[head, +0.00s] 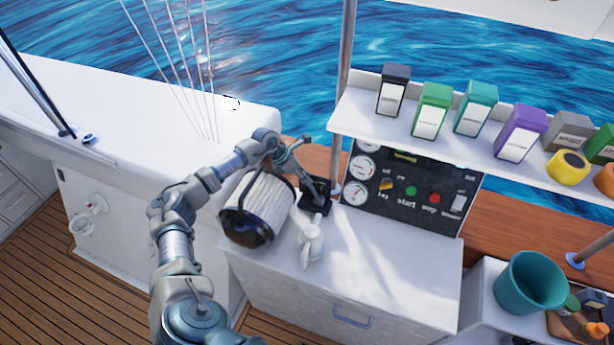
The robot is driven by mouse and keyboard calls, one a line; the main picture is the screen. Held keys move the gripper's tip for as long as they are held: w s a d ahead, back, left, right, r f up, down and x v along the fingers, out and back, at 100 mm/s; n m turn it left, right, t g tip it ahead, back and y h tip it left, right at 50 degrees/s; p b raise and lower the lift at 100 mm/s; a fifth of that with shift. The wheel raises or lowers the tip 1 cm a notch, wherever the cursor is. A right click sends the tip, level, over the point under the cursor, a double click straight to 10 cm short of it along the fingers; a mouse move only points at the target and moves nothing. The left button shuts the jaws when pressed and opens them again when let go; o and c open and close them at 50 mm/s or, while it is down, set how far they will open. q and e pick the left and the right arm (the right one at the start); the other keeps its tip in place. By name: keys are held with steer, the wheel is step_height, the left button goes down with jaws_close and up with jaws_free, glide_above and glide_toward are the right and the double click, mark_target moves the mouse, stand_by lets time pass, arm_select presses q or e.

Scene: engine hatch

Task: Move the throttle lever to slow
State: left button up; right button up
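The throttle control shows as a black base (325,187) on the white counter, left of the instrument panel. My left arm comes in from the left and bends over the counter. My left gripper (308,185) points down at the black base and overlaps it in the picture. The gripper covers much of the throttle, so the lever's position and any touch between them are unclear. The finger opening is too small to judge. No slow mark is readable. My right gripper is not in view.
The instrument panel (405,190) is to the right, below a shelf (365,120) with several coloured containers. A teal bucket (530,283) stands at lower right. The counter's front (390,275) is clear.

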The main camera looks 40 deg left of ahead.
arm_select(q)
steer(key=shift+o, duration=0.7)
steer(key=shift+r, duration=0.1)
steer(key=shift+a+r, duration=0.15)
steer(key=shift+r, duration=0.1)
steer(key=v, duration=1.1)
steer(key=shift+a, duration=0.2)
steer(key=shift+s, duration=0.1)
